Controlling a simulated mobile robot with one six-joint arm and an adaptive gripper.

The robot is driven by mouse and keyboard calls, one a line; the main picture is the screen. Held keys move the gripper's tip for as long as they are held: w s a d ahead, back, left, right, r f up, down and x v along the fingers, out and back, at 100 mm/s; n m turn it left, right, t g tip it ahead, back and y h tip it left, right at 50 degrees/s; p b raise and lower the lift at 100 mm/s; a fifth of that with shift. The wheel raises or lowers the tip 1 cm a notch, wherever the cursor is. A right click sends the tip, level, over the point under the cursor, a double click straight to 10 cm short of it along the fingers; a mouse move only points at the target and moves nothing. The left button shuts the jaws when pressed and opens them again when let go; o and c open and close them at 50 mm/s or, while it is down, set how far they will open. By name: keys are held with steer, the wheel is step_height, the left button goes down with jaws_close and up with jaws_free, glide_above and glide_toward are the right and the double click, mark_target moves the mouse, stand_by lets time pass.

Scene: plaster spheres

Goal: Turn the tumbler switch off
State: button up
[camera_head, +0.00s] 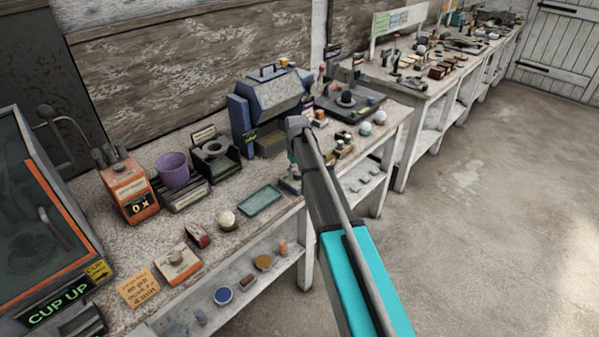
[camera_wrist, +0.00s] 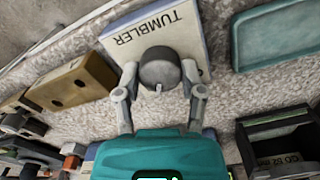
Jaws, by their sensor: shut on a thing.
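The tumbler switch is a pale box (camera_wrist: 186,30) marked TUMBLER with a dark round knob (camera_wrist: 160,70) on its face, seen in the wrist view. A small white mark shows on the near side of the knob. My gripper (camera_wrist: 160,78) has its two grey fingers on either side of the knob and is shut on it. In the head view my gripper (camera_head: 291,160) is low at the bench's front edge, below the blue tumbler machine (camera_head: 272,97). My own arm and gripper hide most of the switch there.
A green tray (camera_head: 262,200) lies left of my gripper on the bench. A wooden block with holes (camera_wrist: 72,84) and a black stand (camera_wrist: 278,140) flank the switch in the wrist view. Plaster balls (camera_head: 366,129) stand to the right. The floor (camera_head: 470,220) is clear.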

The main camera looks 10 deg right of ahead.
steer(key=n, duration=1.3)
steer(key=shift+w, duration=0.1)
stand_by(0.5)
steer(key=o, duration=1.1)
steer(key=shift+d, duration=0.1)
steer(key=shift+o, duration=0.2)
steer(key=shift+r, duration=0.1)
